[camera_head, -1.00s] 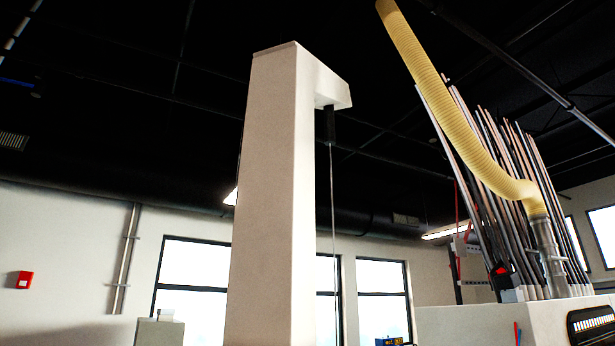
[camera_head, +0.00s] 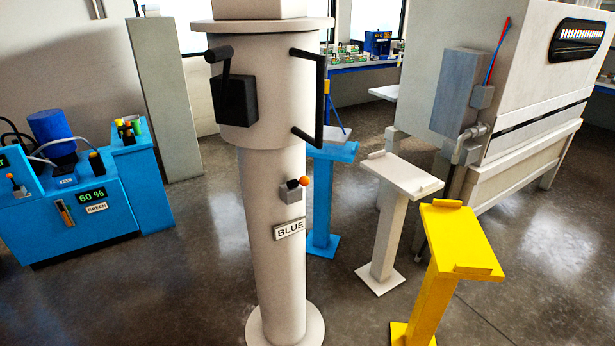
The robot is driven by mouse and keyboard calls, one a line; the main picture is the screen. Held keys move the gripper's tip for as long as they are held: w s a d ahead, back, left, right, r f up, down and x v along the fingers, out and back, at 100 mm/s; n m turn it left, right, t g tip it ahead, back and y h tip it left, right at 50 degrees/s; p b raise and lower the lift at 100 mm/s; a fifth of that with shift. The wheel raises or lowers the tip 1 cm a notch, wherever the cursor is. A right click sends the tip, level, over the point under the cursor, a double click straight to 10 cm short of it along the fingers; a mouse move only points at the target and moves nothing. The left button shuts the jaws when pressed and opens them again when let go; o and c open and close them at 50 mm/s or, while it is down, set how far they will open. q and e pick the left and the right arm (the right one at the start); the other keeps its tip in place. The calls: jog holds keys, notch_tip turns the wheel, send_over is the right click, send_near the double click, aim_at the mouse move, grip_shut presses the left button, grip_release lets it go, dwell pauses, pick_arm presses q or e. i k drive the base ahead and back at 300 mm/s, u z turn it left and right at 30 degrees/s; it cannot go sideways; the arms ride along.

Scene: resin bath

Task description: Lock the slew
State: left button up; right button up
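A white round column (camera_head: 278,270) stands upright near the middle of the head view on a round foot. A small grey box (camera_head: 290,194) on its front carries a short black lever with an orange knob (camera_head: 304,181), pointing right. Which lever position is locked cannot be told. A plate marked BLUE (camera_head: 290,229) is below it. The wider upper drum (camera_head: 265,130) bears a black D-shaped handle (camera_head: 322,100) on its right and a black box (camera_head: 234,100) with a black crank (camera_head: 219,54) on its left. Neither of my grippers is in view.
Blue (camera_head: 345,152), white (camera_head: 405,178) and yellow (camera_head: 465,240) pedestals stand right of the column. A blue machine (camera_head: 95,195) with a 60 % display is at left. A large white cabinet (camera_head: 560,85) is at back right. Grey floor lies open left of the column.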

aim_at(304, 181)
jog(key=z, duration=0.05)
jog(key=k, duration=0.6)
jog(key=u, duration=0.95)
jog(key=i, duration=1.55)
jog(key=z, duration=0.45)
